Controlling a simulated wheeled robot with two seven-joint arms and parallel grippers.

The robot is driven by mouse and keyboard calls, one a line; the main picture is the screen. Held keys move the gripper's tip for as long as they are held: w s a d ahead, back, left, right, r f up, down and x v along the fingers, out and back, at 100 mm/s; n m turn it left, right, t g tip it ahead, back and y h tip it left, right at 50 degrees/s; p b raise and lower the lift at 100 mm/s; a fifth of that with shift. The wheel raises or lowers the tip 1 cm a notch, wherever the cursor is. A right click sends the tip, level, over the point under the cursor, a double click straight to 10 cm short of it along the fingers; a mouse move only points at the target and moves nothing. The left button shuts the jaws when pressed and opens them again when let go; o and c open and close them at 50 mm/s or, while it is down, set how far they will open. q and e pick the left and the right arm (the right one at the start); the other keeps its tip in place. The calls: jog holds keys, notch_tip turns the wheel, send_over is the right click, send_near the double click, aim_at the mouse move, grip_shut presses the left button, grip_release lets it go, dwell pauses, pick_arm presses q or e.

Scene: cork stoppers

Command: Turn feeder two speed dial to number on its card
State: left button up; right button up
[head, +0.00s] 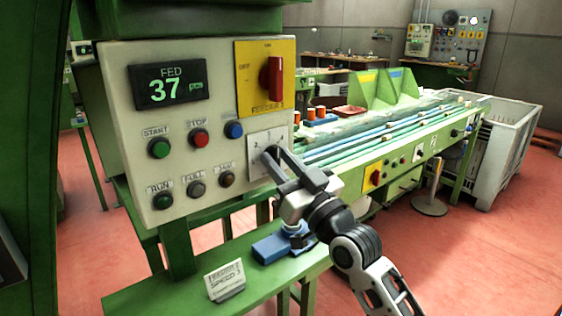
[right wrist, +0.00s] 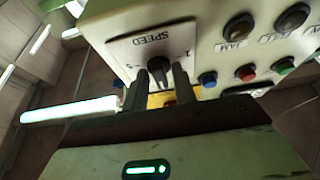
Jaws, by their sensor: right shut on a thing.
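The speed dial is a black knob (right wrist: 157,64) on a white plate marked SPEED (right wrist: 128,46), low on the control box; the plate (head: 257,142) also shows in the head view. My right gripper (head: 273,153) is at this plate with its fingers shut on the dial, one on each side in the right wrist view (right wrist: 161,80). The fingers largely hide the dial in the head view, and I cannot tell which number it points to. A small white card (head: 225,281) on the green ledge below reads SPEED 3; its upper line is hard to read. My left gripper is not in view.
The control box (head: 118,125) carries a display reading 37, several push buttons and a red rotary switch (head: 275,78) on a yellow plate. A blue object (head: 270,249) lies on the green ledge (head: 165,295) beneath my right gripper. A green conveyor machine stands behind.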

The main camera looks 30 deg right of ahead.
jog(key=o, duration=0.7)
pick_arm(q)
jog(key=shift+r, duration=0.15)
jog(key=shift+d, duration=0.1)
jog(key=b, duration=0.1)
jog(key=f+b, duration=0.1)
jog(key=b, duration=0.1)
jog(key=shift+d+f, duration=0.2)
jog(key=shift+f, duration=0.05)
pick_arm(e)
jog(key=v, duration=1.6)
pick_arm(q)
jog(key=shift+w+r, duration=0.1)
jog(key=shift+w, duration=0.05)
